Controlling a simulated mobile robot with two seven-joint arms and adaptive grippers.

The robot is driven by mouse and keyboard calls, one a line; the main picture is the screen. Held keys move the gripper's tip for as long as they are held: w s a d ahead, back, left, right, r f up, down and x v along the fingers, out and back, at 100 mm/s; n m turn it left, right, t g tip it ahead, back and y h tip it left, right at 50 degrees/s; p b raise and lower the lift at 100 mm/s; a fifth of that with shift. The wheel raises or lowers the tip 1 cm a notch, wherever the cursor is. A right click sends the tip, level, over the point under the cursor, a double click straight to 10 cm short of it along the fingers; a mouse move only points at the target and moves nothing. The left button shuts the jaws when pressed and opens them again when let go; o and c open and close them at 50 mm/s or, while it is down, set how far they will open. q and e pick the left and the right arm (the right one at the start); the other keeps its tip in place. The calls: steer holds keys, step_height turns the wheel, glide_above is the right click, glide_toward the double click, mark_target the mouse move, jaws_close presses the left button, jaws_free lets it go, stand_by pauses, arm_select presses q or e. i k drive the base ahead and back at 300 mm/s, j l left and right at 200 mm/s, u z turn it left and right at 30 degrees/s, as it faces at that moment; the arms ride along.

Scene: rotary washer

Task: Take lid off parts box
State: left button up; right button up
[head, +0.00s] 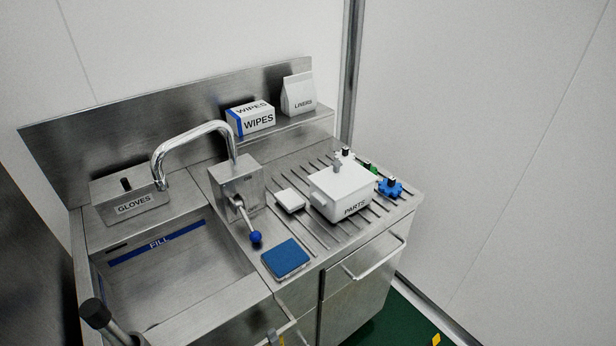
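The white parts box (351,207), labelled PARTS, stands on the ribbed drainboard right of the faucet. The inside of the box is hidden.
A small white block (290,200) lies left of the box. A blue star-shaped knob (391,188) and a green part (372,168) sit to its right. Drainboard in front is mostly clear.

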mark_target(343, 179)
steer(key=l+u, duration=1)
steer(key=l, duration=0.45)
steer(key=k+l+u, duration=0.15)
steer(key=l, duration=0.5)
steer(key=i, duration=0.05)
